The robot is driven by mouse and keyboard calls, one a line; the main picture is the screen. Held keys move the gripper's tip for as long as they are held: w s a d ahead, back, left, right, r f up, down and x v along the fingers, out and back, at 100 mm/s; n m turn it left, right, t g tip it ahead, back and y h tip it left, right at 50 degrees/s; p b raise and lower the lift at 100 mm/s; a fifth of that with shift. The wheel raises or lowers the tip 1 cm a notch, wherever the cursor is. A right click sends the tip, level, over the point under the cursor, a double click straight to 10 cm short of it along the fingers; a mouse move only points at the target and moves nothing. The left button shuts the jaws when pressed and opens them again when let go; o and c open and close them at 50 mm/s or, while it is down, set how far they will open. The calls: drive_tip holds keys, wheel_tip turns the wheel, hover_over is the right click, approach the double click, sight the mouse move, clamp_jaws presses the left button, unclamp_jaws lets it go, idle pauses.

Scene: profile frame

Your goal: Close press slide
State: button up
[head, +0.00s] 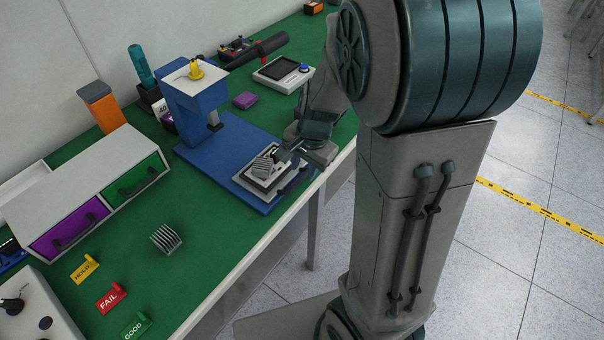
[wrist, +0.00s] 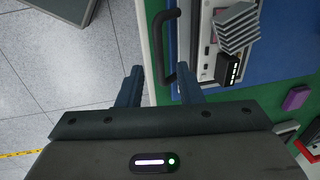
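The blue press (head: 192,108) stands on a blue base plate (head: 215,150) on the green bench. Its pale slide (head: 258,187) lies at the front end of the base, out from under the press head, with a grey finned part (head: 262,165) on it. The slide (wrist: 207,45) and finned part (wrist: 238,25) also show in the wrist view. The slide's black handle (wrist: 170,45) faces the bench edge. My gripper (wrist: 159,70) is open, its two fingers apart with the lower end of the handle between them in the picture. Contact with the handle cannot be told.
A drawer box with a purple drawer (head: 68,232) and green drawer (head: 132,182) stands left of the press. Another finned part (head: 166,238) lies on the bench near HOLD, FAIL and GOOD tags (head: 111,298). A purple block (head: 245,100) lies behind the slide.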

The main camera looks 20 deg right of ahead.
drive_tip(key=shift+w+a+f, duration=0.1)
drive_tip(key=shift+f, duration=0.6)
drive_tip(key=shift+w+a+f, duration=0.1)
drive_tip(key=shift+f, duration=0.6)
clamp_jaws()
